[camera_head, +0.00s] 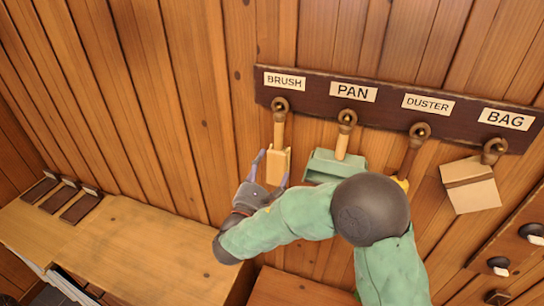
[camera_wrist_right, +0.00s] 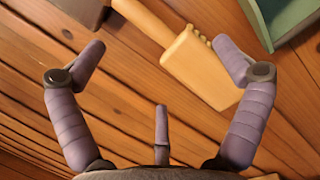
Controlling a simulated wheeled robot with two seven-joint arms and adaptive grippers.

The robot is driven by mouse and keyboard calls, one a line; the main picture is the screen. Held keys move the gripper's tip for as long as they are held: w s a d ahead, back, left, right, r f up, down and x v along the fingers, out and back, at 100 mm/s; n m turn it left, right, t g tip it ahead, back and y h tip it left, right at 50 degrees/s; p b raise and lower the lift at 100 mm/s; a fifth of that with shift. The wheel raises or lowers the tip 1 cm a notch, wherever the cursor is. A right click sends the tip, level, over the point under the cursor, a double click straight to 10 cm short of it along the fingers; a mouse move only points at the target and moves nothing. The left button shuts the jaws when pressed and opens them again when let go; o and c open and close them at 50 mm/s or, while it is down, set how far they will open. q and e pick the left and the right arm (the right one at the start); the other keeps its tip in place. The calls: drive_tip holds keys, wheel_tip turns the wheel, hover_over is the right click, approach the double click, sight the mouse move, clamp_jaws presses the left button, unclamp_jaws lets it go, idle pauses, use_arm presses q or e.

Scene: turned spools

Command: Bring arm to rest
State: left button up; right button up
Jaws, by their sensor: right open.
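My right gripper (camera_head: 268,170) is open beside the lower end of the brush (camera_head: 278,165), which hangs from the hook under the BRUSH label. In the right wrist view, the brush (camera_wrist_right: 200,68) lies beyond my spread fingers (camera_wrist_right: 160,80), its body close to the right finger. I cannot tell whether that finger touches it. The green pan (camera_head: 333,168) hangs under the PAN label, partly behind my right arm. The duster (camera_head: 408,165) hangs under its label, its lower part hidden by my arm. The bag (camera_head: 470,185) hangs under the BAG label. My left gripper does not show.
The dark labelled rail (camera_head: 390,97) is fixed to the wooden wall. A wooden bench (camera_head: 110,245) stands at lower left with several dark plates (camera_head: 62,195) at its back. Dark racks with round knobs (camera_head: 498,265) are at the right edge. The left wall is clear.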

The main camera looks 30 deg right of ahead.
drive_tip(key=v, duration=0.6)
drive_tip(key=s+d+f+g+y+b, duration=0.2)
drive_tip(key=s+f+g+b, duration=0.15)
drive_tip(key=f, duration=0.95)
drive_tip(key=s+d+f+g+y+b, duration=0.2)
drive_tip(key=f+g, duration=0.3)
drive_tip(key=f, duration=0.9)
drive_tip(key=s+a+f+m+g+y+b, duration=0.3)
drive_tip(key=s+a+f, duration=0.15)
drive_tip(key=f, duration=0.45)
drive_tip(key=s+a+f+m+g+y+b, duration=0.2)
drive_tip(key=s+a+f+g+y+b, duration=0.1)
drive_tip(key=s+f, duration=0.4)
drive_tip(key=s+a+f+m+g+y+b, duration=0.3)
drive_tip(key=s+f, duration=0.2)
drive_tip(key=f, duration=0.5)
drive_tip(key=a+f+m+t+y+b, duration=0.2)
drive_tip(key=a+f+m+y+b, duration=0.45)
drive_tip(key=a+f+m, duration=0.45)
drive_tip(key=w+d+f+m+t+b, duration=0.2)
drive_tip(key=w+d+f+m, duration=0.1)
drive_tip(key=f, duration=0.4)
drive_tip(key=shift+w+m+t+b, duration=0.35)
drive_tip(key=shift+w+m, duration=0.3)
drive_tip(key=shift+m, duration=0.25)
